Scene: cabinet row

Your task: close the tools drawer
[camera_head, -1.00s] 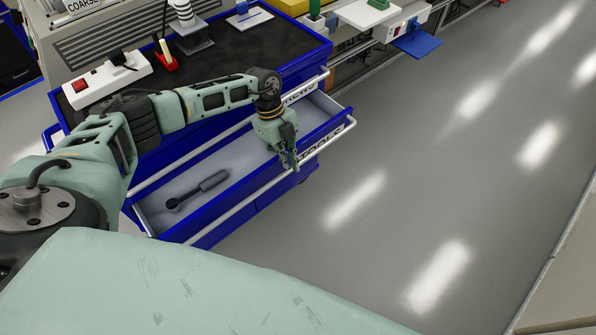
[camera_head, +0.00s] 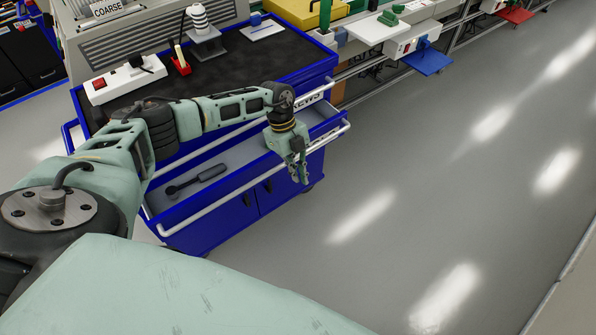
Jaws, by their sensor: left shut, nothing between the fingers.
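The tools drawer (camera_head: 229,168) is partly open in the blue cabinet, with a grey inside and a dark ratchet-like tool (camera_head: 203,178) lying in it. Its long pale handle bar (camera_head: 205,195) runs along the front edge. My left gripper (camera_head: 301,180) points down at the drawer's front edge, toward its right end, with its fingers shut and empty. It overlaps the handle bar in the picture; whether it touches the front cannot be told. The gripper hides part of the front, and the drawer's label is not readable. My right gripper is not in view.
The cabinet's black top (camera_head: 240,68) holds a white power strip (camera_head: 125,79), a red holder (camera_head: 181,66) and a stand with white rings (camera_head: 203,32). Another drawer front lies just above the open one. The grey floor (camera_head: 420,190) to the right is clear.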

